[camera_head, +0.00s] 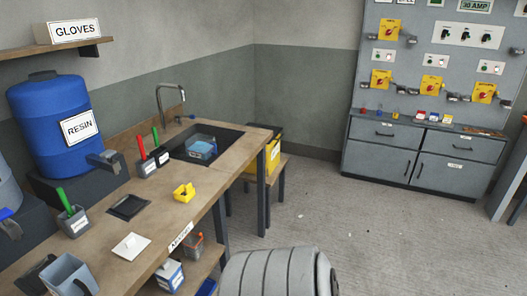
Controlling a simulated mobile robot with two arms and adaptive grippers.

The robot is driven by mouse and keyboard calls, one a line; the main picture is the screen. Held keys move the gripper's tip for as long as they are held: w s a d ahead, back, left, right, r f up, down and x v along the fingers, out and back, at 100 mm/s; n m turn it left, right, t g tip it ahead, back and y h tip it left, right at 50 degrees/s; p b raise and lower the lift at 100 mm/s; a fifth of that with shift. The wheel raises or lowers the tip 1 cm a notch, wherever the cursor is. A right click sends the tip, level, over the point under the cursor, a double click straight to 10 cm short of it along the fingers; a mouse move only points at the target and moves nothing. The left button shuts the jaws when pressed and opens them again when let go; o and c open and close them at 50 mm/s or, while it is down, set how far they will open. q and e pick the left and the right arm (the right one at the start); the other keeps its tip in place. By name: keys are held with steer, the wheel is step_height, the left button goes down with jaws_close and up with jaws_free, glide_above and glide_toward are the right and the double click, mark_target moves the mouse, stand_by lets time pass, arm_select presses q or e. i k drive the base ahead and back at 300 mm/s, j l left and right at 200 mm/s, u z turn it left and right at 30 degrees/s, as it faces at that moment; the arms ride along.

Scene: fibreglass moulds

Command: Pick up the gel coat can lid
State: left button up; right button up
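I cannot identify the gel coat can lid for certain, and no label in view names gel coat. A flat white square piece (131,246) with a small dark mark or knob lies on the wooden bench (160,222), near its front edge. A small yellow object (184,192) sits on the bench further back, towards the sink. Neither of my grippers is in view. A grey rounded ribbed shape at the bottom centre may be part of my own body.
A sink (200,145) with a tap is at the bench's far end. A blue resin drum (54,122) stands at the left. Holders with red and green handles (152,163) stand on the bench. Grey cabinets (423,155) line the back wall. The floor (380,235) between is mostly clear.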

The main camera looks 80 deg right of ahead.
mark_target(133, 245)
steer(key=z, duration=1.45)
steer(key=l+z, duration=0.25)
steer(key=l, duration=0.15)
steer(key=i, duration=0.05)
